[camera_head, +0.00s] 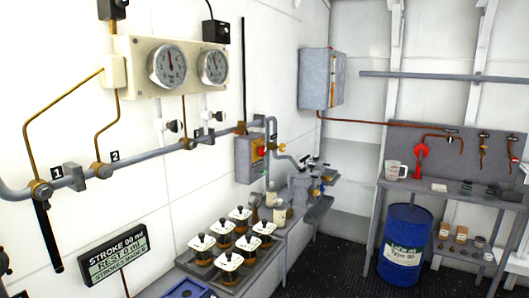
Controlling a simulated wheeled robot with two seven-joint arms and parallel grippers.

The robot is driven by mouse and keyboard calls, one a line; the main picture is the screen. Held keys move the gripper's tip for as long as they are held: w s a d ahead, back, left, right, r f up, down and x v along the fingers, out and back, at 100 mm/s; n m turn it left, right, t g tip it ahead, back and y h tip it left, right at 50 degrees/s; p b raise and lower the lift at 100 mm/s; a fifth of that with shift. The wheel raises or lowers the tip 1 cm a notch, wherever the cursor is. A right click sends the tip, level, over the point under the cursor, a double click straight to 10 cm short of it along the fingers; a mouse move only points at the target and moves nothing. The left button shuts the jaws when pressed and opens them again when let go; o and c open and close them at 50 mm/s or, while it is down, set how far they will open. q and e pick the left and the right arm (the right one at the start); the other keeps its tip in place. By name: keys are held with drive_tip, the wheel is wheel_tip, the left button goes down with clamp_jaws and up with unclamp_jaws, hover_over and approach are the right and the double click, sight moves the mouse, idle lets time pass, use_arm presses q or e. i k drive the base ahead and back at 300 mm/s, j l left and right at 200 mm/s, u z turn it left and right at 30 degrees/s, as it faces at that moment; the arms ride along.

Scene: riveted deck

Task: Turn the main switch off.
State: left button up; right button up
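A grey box with a yellow plate and a red knob (262,151) is mounted on the left wall, right of the gauges; it looks like the main switch. The knob is small here and I cannot read its position or any labels. A larger closed grey cabinet (314,80) hangs on the wall near the corner; no switch shows on its visible faces. Neither of my grippers is in view.
Two gauges (167,66) sit above a grey pipe (140,157). A tray (232,278) of lidded jars stands below the switch box. A blue drum (404,245) stands under the right bench (455,188). Dark floor (335,268) is open in the middle.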

sight(262, 150)
drive_tip(key=i+l+u, duration=0.15)
drive_tip(key=i+l, duration=0.35)
drive_tip(key=i+l+u, duration=0.15)
drive_tip(key=i+l, duration=0.35)
drive_tip(key=l, duration=0.2)
